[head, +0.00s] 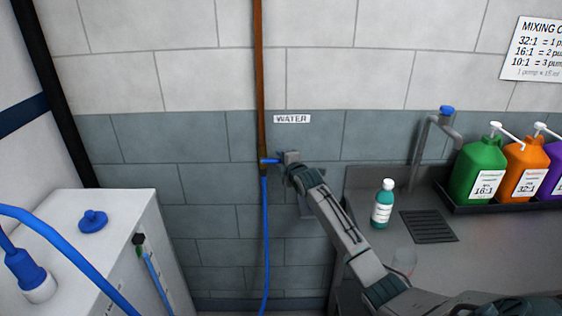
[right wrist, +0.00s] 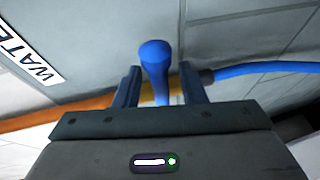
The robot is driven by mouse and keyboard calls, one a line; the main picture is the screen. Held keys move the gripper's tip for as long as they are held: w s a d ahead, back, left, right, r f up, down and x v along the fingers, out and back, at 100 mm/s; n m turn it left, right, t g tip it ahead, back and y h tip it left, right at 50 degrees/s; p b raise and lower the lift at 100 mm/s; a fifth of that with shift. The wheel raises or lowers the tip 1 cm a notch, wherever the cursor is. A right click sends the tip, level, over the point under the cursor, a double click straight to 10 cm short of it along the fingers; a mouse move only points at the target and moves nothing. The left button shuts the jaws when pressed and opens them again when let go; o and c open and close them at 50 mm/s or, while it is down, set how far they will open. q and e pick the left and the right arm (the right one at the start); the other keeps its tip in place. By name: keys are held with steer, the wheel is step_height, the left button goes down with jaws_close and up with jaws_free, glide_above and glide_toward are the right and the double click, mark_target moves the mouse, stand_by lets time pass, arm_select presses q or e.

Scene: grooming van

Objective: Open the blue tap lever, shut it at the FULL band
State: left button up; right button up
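The blue tap lever (head: 268,161) sticks out from the brown pipe (head: 260,80) on the wall, below the WATER label (head: 292,119). My right gripper (head: 282,160) is at the lever. In the right wrist view the lever (right wrist: 155,65) stands between my two open fingers (right wrist: 160,88), with a gap on each side. A blue hose (head: 265,230) runs down from the tap. On the white tank (head: 125,205) at left, a sight tube (head: 153,270) with a black cap shows blue inside; a FULL band cannot be read. My left gripper is not in view.
A thick blue hose (head: 70,262) and a blue cap (head: 93,221) are at the tank top. At right, a counter holds a teal bottle (head: 382,205), a drain grate (head: 429,226), a faucet (head: 420,150) and a tray with green (head: 478,168) and orange (head: 525,170) jugs.

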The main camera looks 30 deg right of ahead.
jaws_close()
steer(key=shift+r+p, duration=0.3)
steer(key=shift+p, duration=0.05)
steer(key=r+n+p, duration=0.1)
steer(key=r+n+g+p, duration=0.1)
steer(key=p, duration=0.1)
steer(key=shift+w+a+n+g+h, duration=0.1)
steer(key=shift+a+n+g+h, duration=0.05)
steer(key=shift+n+g+h, duration=0.15)
steer(key=shift+a+n+p, duration=0.1)
steer(key=shift+n+p, duration=0.3)
steer(key=shift+p, duration=0.15)
jaws_free()
